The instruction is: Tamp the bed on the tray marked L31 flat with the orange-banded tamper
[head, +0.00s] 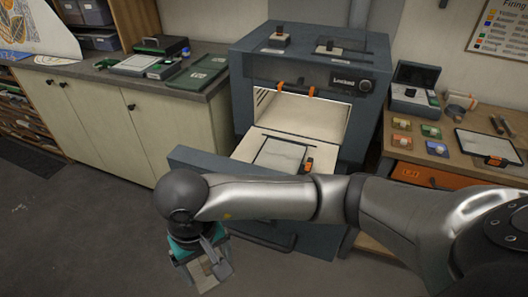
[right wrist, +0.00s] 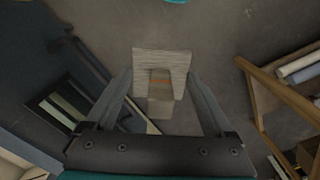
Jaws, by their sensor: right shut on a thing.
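My right gripper (head: 203,262) hangs low in front of the kiln, over the floor. The tamper also shows, partly covered, in the head view (head: 206,271). A tray (head: 278,156) with a pale bed and an orange tab lies at the kiln's open front. Another tray (head: 485,146) with an orange tab lies on the right bench. I cannot read L31 on either. My left gripper is out of view.
The grey kiln (head: 355,113) stands open in the middle, with my right arm across its front. The right bench (head: 450,170) holds several small coloured blocks and an open box (head: 415,90). Bare floor (head: 80,215) is free at left.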

